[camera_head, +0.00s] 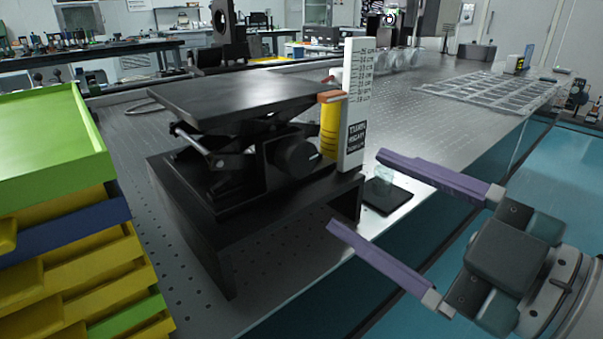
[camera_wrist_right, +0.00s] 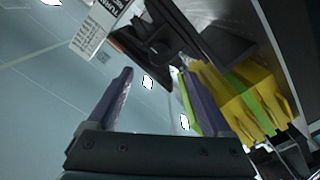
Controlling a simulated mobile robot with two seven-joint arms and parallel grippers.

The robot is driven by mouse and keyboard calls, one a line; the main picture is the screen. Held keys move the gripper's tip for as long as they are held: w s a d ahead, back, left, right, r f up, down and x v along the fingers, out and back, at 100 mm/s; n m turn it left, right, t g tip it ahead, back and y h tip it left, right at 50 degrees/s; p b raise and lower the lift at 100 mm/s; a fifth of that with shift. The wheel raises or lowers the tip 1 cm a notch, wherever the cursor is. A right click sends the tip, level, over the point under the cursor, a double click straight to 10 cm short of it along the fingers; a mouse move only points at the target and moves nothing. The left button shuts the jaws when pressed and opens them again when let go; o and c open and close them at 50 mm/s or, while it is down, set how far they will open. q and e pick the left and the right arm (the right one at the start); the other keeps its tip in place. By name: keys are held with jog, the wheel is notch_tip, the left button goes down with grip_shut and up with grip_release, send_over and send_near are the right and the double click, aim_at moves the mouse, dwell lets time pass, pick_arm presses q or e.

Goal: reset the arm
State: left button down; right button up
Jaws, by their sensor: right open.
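My right gripper (camera_head: 355,192) comes in from the right in the head view, with its two purple fingers spread wide apart and nothing between them. It is in front of the table's near edge, to the right of the black lab jack (camera_head: 245,130). In the right wrist view the open gripper (camera_wrist_right: 157,88) shows from behind, with empty space between the fingers. My left gripper is not in either view.
The lab jack stands on a black riser (camera_head: 290,225) on the perforated optical table (camera_head: 190,285). A white height scale (camera_head: 355,95) stands beside it. Green and yellow drawers (camera_head: 80,270) stand at left. A wire rack (camera_head: 490,92) lies at the far right.

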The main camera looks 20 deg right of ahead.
jog(key=shift+s+d, duration=0.2)
jog(key=shift+s, duration=0.4)
jog(key=d+r+m+g+h+p, duration=0.3)
jog(key=d+r+m+h+p, duration=0.35)
jog(key=p, duration=0.45)
jog(key=s+a+r+m+g+p, duration=0.2)
jog(key=s+a+g+p, duration=0.1)
jog(key=s+g+p, duration=0.3)
jog(key=s+a+r+m+g+p, duration=0.2)
jog(key=s+r+g+p, duration=0.15)
jog(key=s+p, duration=0.35)
notch_tip(320, 180, up, 36)
jog(key=s+p, duration=0.1)
jog(key=p, duration=3.4)
jog(key=shift+s+g+p, duration=0.2)
jog(key=shift+g+p, duration=0.2)
jog(key=shift+g, duration=0.05)
